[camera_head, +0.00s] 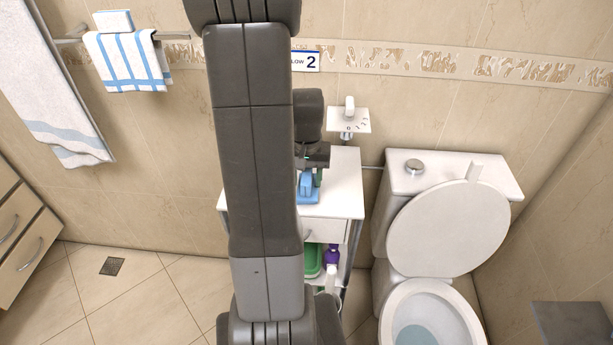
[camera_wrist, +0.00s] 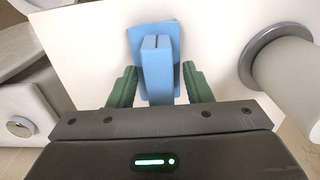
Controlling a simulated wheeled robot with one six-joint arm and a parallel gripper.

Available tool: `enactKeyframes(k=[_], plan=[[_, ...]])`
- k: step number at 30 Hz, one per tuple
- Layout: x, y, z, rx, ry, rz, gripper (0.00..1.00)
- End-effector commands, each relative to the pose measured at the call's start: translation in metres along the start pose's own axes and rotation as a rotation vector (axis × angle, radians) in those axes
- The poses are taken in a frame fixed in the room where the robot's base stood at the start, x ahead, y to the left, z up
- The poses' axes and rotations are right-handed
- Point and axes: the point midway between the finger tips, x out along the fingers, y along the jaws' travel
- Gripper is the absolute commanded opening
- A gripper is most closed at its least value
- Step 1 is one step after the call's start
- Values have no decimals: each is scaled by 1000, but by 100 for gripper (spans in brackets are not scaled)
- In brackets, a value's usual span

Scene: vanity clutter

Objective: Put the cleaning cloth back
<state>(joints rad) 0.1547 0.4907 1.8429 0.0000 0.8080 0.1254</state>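A light-blue folded thing, which I take for the cleaning cloth (camera_head: 306,186), is on the white top of a small cabinet, partly hidden by my arm. In the wrist view the blue cloth (camera_wrist: 158,70) shows as a narrow block with a wider flat blue piece behind it. My gripper (camera_wrist: 160,84) has its green fingers apart, one on each side of the blue block, with white surface visible in the gaps. The fingers do not appear to touch it. In the head view my gripper (camera_head: 313,172) is low over the cabinet top, mostly hidden by my arm.
The white cabinet (camera_head: 343,185) has a drawer and an open shelf with green and purple items. A toilet (camera_head: 450,225) stands to the right. A small white wall shelf (camera_head: 349,120) is behind. Striped towels (camera_head: 128,62) hang on a rail at left.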

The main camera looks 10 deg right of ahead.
Motion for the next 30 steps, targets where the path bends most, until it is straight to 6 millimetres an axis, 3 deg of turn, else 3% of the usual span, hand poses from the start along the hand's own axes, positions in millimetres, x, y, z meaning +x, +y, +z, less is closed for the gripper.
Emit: enactKeyframes(k=[11,24,30], plan=[[-9,0,-1,0,3,0,45],[-96,0,-1,0,5,-1,45],[-119,0,0,0,2,0,45]])
